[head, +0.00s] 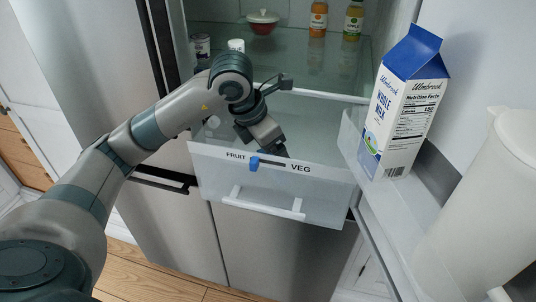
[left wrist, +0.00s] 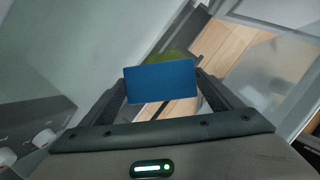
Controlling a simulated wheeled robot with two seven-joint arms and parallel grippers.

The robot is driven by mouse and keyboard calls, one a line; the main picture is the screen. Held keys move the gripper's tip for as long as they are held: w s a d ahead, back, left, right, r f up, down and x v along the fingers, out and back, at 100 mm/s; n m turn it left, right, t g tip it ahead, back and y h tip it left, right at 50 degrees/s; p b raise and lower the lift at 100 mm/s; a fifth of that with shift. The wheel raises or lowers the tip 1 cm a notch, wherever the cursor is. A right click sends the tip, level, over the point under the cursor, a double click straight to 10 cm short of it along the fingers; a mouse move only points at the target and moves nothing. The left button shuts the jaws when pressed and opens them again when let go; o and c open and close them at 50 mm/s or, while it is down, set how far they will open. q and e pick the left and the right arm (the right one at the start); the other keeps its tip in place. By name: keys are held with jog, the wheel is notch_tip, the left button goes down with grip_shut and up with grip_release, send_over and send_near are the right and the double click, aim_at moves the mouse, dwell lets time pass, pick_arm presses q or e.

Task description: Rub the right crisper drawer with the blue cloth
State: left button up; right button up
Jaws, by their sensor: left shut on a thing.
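The crisper drawer (head: 272,212) is pulled out below the fridge shelf. In the left wrist view my left gripper (left wrist: 165,102) is shut on the blue cloth (left wrist: 160,81), a flat blue rectangle between the fingers. My right gripper is not in view.
A milk carton (head: 404,105) and a white pitcher (head: 485,215) stand on the open door's rack at right. A red-lidded bowl (head: 263,22), bottles (head: 318,19) and cans stand on the glass shelf (head: 300,55) above. A yellow-green thing (left wrist: 172,55) shows behind the cloth.

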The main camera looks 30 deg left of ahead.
pick_arm(q)
jog(key=shift+d, duration=0.3)
jog(key=shift+w+d, duration=0.2)
jog(key=shift+d, duration=0.45)
jog(key=shift+w+d, duration=0.2)
jog(key=shift+d, duration=0.6)
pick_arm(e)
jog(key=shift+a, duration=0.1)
